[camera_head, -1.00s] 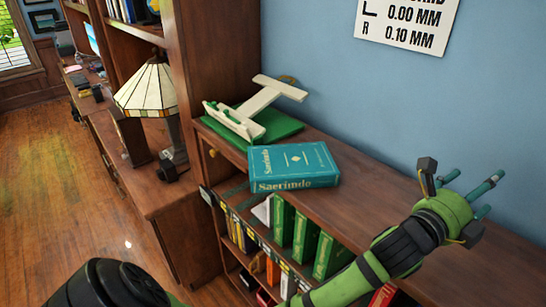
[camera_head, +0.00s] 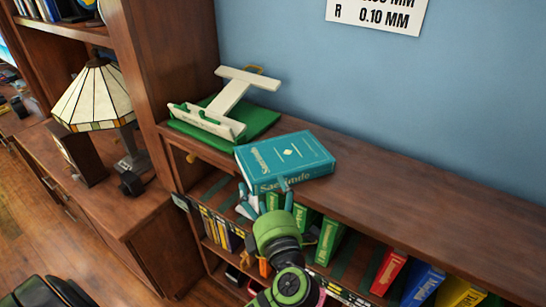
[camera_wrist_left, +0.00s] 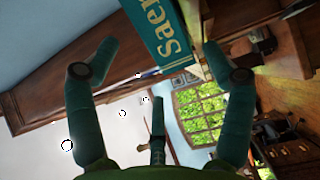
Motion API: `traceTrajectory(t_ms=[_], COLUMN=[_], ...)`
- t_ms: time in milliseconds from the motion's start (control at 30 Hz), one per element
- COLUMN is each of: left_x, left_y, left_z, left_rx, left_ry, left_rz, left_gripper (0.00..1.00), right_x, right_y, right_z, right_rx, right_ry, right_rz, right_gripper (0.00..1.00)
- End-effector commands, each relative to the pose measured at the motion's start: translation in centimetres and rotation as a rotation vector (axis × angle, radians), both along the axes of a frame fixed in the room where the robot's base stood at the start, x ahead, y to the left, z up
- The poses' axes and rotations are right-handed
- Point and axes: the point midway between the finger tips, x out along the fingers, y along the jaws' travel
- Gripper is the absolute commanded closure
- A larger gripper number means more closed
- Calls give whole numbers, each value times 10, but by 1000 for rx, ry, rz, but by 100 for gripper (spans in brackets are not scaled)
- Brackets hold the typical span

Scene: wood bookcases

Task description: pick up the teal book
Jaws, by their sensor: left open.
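The teal book (camera_head: 285,157) lies flat on top of the low wooden bookcase, its lettered spine facing the front edge. My left gripper (camera_head: 265,192) is open and empty just in front of the book's spine, at the bookcase's front edge. Its fingers partly cover the spine's lower side in the head view. In the left wrist view the book (camera_wrist_left: 160,30) shows at the top, in the gap between the spread fingers of my left gripper (camera_wrist_left: 165,75). I cannot tell if a finger touches it. My right gripper is not in view.
A white stand (camera_head: 229,98) on a green book or mat (camera_head: 258,122) is behind and left of the book. The bookcase top (camera_head: 430,185) is clear to the right. Shelves below hold upright books (camera_head: 388,272). A lamp (camera_head: 95,95) stands on the cabinet at left.

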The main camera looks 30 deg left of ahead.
Motion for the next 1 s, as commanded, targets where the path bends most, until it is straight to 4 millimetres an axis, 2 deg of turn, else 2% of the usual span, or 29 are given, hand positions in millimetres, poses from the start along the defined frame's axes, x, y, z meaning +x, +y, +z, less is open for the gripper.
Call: traceTrajectory(t_ms=[400, 567, 800, 833, 867, 1000], left_x=[38, 48, 50, 50, 50, 49], left_y=[37, 47, 48, 48, 48, 48], left_z=[1, -3, -5, -5, -5, -5], left_rx=[1, -2, -4, -4, -4, -4], left_ry=[2, 2, 1, 1, 1, 1], left_rz=[5, 4, 3, 3, 3, 3], left_gripper=[18, 18, 18, 26, 38, 94], right_x=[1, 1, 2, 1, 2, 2], right_y=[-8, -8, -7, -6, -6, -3], right_z=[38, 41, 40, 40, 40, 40], right_rx=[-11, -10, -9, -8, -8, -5], right_ry=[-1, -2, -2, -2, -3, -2], right_rz=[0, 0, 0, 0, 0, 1], right_gripper=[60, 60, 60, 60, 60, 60])
